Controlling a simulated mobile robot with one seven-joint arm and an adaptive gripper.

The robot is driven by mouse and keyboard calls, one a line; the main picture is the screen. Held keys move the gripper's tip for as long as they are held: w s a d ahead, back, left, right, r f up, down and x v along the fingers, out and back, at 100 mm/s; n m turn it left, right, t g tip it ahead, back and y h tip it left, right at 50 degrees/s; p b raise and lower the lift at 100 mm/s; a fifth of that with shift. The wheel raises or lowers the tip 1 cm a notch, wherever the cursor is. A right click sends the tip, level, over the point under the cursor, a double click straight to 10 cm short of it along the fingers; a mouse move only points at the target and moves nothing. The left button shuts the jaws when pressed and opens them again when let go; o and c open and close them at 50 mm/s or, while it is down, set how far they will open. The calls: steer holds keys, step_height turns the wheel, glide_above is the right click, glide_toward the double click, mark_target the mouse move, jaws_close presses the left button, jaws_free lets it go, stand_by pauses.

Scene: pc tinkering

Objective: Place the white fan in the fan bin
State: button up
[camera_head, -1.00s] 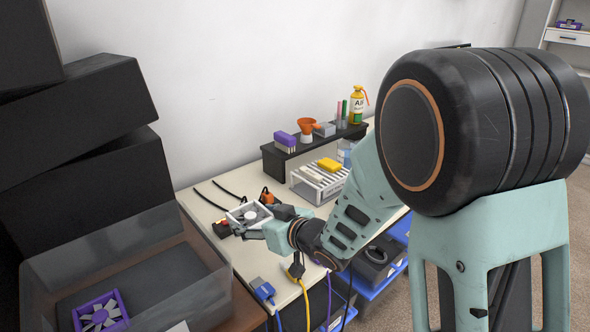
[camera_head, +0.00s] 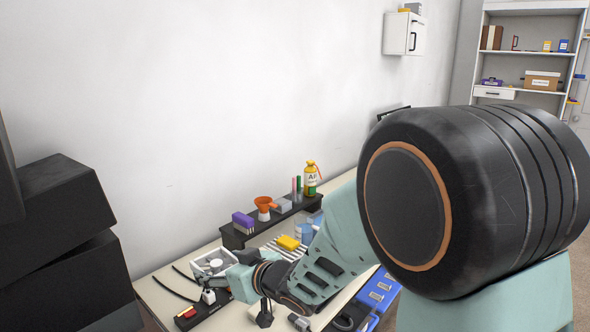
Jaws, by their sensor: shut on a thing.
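The white fan (camera_head: 212,261), a square frame with a round hub, is at the lower left of the head view, above the left part of the workbench. My gripper (camera_head: 226,274) is shut on the fan, holding it from the right side. The fingertips are small and partly hidden by the fan and the gripper's own body. No fan bin shows in the current head view.
A yellow sponge (camera_head: 288,242) lies on a rack.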

steer(key=w+d+f+m+t+h+b, duration=0.1)
steer(key=w+d+f+m+h+b, duration=0.15)
steer(key=d, duration=0.75)
steer(key=w+d+f+m+t+h+b, duration=0.2)
steer(key=d+f+m+h+b, duration=0.15)
steer(key=d, duration=0.65)
steer(key=w+d+f+m+t+h+b, duration=0.1)
steer(key=w+d+f+m+h+b, duration=0.15)
steer(key=d, duration=0.65)
step_height(320, 180, up, 24)
steer(key=d+h+p, duration=0.1)
steer(key=p, duration=2.3)
steer(key=shift+s+d+m, duration=0.15)
steer(key=shift+m, duration=0.2)
